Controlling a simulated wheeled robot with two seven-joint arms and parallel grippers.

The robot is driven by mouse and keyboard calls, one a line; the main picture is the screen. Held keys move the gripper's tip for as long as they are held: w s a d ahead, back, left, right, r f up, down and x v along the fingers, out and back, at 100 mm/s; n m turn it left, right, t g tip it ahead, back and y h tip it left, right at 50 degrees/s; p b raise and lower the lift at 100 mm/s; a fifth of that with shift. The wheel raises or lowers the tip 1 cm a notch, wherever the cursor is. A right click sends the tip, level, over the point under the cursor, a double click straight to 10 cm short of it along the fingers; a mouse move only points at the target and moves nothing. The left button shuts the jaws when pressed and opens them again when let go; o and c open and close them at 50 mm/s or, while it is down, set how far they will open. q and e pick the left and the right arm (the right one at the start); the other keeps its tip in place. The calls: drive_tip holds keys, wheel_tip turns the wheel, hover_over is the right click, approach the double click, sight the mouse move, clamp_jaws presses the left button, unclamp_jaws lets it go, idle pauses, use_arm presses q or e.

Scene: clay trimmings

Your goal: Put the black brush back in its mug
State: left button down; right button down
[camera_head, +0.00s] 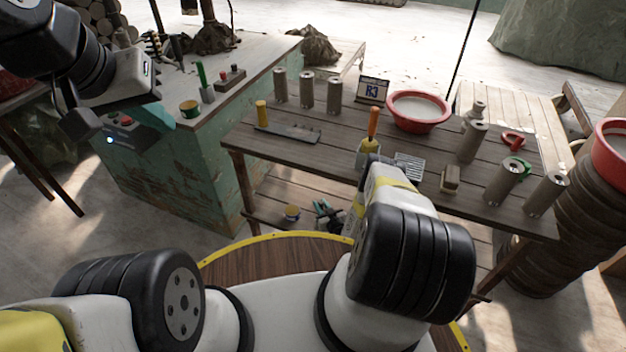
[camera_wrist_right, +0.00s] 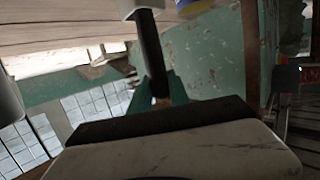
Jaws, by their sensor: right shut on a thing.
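My right gripper (camera_wrist_right: 163,88) shows in the right wrist view, its teal fingertips shut around the black brush's dark shaft (camera_wrist_right: 150,50). The shaft runs up to a pale rounded thing (camera_wrist_right: 135,6) at the top edge, possibly a mug; I cannot tell whether it is inside. In the head view my right arm hides this gripper and the brush.
The slatted table (camera_head: 225,138) also carries several clay-coloured cylinders (camera_head: 334,92), a red basin (camera_head: 419,110), a sign (camera_head: 371,90), a yellow cylinder (camera_head: 262,113) and a wooden block (camera_head: 450,179). A green cabinet (camera_head: 190,180) stands at left. A red tub (camera_head: 612,155) is at far right.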

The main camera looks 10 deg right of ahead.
drive_tip(key=c, duration=1.2)
unclamp_jaws()
drive_tip(key=shift+c, duration=0.2)
drive_tip(key=v, duration=1.2)
